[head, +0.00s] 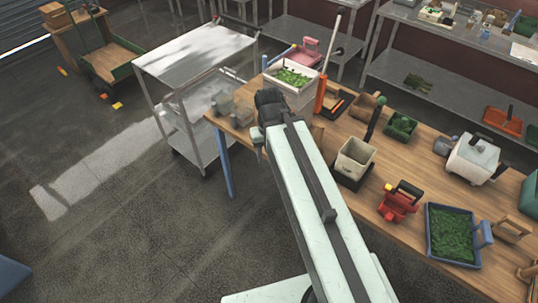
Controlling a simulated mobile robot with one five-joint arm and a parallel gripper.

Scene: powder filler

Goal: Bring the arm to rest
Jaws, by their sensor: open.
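My arm reaches up from the bottom centre of the head view as a long pale link with a dark strip. Its dark end, with my gripper (268,108), is over the left end of the wooden table (335,130), in front of a white bin (291,92) with green contents. I see nothing held there. The fingers are small and dark, and their detail is hard to make out. My arm hides part of the table's front edge.
A cream container (355,157), a red device (399,202), a blue tray of green material (452,234) and a white machine (472,157) stand on the table. A metal cart (196,60) is left of the table. The floor (110,220) at left is largely clear.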

